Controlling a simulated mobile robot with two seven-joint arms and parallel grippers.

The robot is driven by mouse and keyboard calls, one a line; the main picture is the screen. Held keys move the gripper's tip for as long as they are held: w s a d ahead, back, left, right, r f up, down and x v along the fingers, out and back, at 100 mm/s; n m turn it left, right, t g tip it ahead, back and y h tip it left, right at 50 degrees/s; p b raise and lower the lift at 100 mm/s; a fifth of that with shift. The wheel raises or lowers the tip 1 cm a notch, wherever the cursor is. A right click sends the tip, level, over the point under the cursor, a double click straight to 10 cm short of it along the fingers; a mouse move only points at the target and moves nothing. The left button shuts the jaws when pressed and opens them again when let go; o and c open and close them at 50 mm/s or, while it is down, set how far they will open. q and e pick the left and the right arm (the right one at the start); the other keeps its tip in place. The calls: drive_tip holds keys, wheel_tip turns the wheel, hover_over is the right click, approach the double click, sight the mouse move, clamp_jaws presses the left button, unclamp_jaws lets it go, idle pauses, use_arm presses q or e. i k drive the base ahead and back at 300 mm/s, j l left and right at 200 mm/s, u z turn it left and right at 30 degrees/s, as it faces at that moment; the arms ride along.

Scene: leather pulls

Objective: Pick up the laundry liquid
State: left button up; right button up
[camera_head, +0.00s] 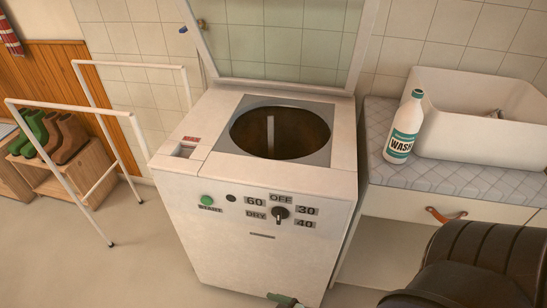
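Neither of my grippers is in view.
The top-loading washing machine (240,235) has its lid (280,40) raised. The cabinet drawer has a leather pull (446,215). A dark ribbed shape (480,265), unclear to me, fills the lower right corner. A white rack (70,108) and boots (65,138) are left.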

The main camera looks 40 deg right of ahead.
sight(408, 120)
drive_tip(key=z, duration=2.15)
